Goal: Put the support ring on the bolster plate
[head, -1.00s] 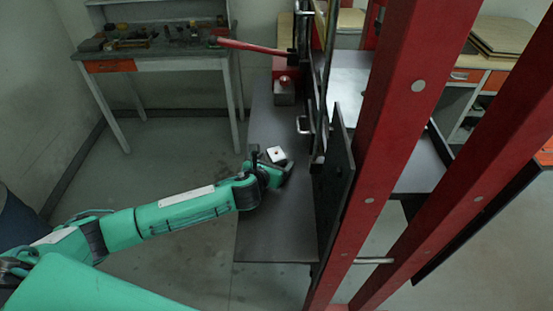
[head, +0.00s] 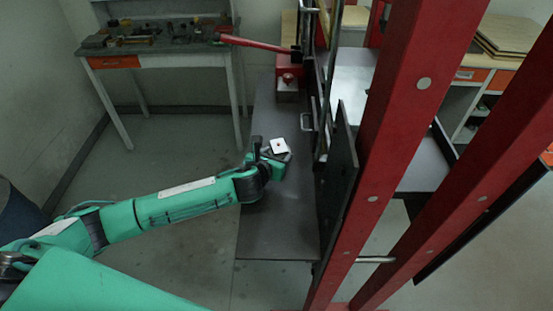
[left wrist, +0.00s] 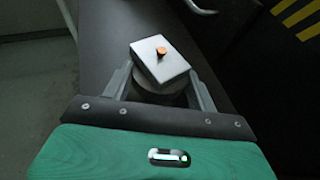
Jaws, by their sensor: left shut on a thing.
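My left gripper (left wrist: 160,98) is shut on a round dark-grey piece (left wrist: 158,96), which looks like the support ring. A pale square block (left wrist: 160,60) with an orange centre sits on top of it and hides much of it. In the head view my left gripper (head: 268,157) and the pale block (head: 280,146) are over the long dark shelf (head: 275,225) beside the red press. I cannot tell whether the held piece touches the shelf. A light metal surface (head: 351,92) inside the press may be the bolster plate; it is partly hidden. My right gripper is not in view.
Red press uprights (head: 395,120) and a dark upright plate (head: 338,185) stand just right of the gripper. A red box (head: 287,82) and a red lever (head: 258,44) are at the shelf's far end. A workbench (head: 155,48) stands at the back left. The near shelf is bare.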

